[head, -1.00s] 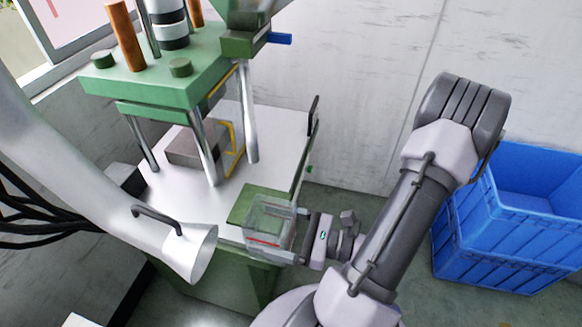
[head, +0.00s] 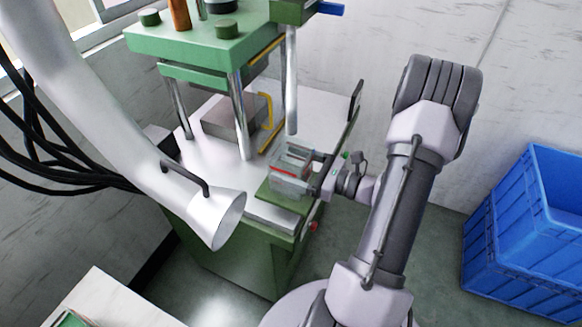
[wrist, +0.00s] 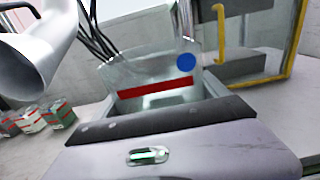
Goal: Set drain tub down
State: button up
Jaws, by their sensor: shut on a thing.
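The drain tub (head: 290,170) is a clear, see-through box with a red stripe. My gripper (head: 308,172) is shut on it from the right side. The tub is upright over the green pad (head: 283,196) at the front of the press table; I cannot tell whether its base touches the pad. In the wrist view, the tub (wrist: 120,73) stands straight ahead beyond the dark front of my gripper, with the red stripe and a blue dot on it. The fingertips are not clearly seen there.
The green press (head: 200,45) stands behind, with posts, a grey block (head: 230,115) and a yellow frame near the tub. A silver duct nozzle (head: 218,215) hangs at left. Blue crates (head: 520,245) are at right. Small boxes (wrist: 35,118) stand at left in the wrist view.

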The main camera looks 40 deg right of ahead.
jog(key=o, duration=1.3)
jog(key=shift+r, duration=0.15)
jog(key=shift+s+d, duration=0.15)
jog(key=shift+s, duration=0.2)
jog(key=p+v, duration=0.3)
jog(key=v, duration=0.8)
jog(key=shift+s, duration=0.15)
